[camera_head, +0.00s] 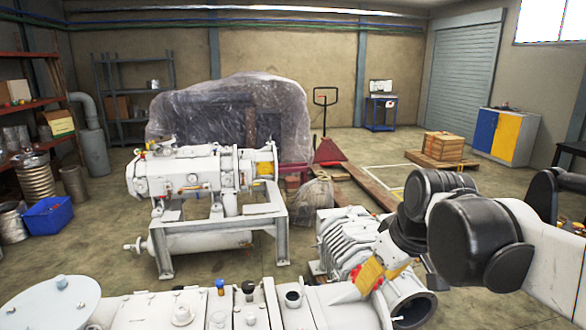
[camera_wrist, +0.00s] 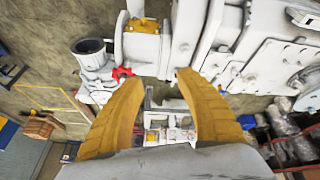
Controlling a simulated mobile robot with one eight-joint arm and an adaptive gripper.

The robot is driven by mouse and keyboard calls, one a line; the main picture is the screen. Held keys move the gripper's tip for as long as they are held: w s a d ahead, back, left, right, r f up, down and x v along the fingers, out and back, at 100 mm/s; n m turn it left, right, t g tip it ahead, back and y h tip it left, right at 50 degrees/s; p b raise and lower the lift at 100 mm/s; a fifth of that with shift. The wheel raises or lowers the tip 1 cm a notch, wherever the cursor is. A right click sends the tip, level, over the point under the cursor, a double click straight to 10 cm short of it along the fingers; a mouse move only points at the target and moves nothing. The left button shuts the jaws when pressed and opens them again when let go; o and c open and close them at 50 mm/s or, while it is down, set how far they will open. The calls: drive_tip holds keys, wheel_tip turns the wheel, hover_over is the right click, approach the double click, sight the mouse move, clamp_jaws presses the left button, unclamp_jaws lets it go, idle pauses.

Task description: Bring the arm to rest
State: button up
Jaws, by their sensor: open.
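My gripper (camera_head: 370,277) is at the lower right of the head view, at the end of my black and white arm. Its yellow fingers point down, over or beside the large white machine (camera_head: 200,312) in the foreground. In the wrist view my gripper (camera_wrist: 154,76) shows two curved yellow fingers spread apart. Nothing is held between them. Behind the fingertips lie pale machine parts and a red star-shaped knob (camera_wrist: 122,73). I cannot tell the exact gap between the fingertips and the machine.
A ribbed pale machine part (camera_head: 345,238) stands close behind my gripper. A white pump on a frame (camera_head: 185,175) stands beyond, left of centre. A plastic-wrapped load (camera_head: 235,110) is behind it. A wooden crate (camera_head: 443,146) and cabinet (camera_head: 507,136) are farther right. Some floor between is open.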

drive_tip(key=s+d+f+m+t, duration=0.1)
drive_tip(key=s+f+m, duration=0.1)
drive_tip(key=s+f, duration=0.2)
drive_tip(key=s+d+f+m+t+h, duration=0.1)
drive_tip(key=s+f+m, duration=0.2)
drive_tip(key=s, duration=0.6)
drive_tip(key=shift+s+d+f+m+b, duration=0.15)
drive_tip(key=shift+d+f+m+b, duration=0.15)
drive_tip(key=shift+f, duration=0.15)
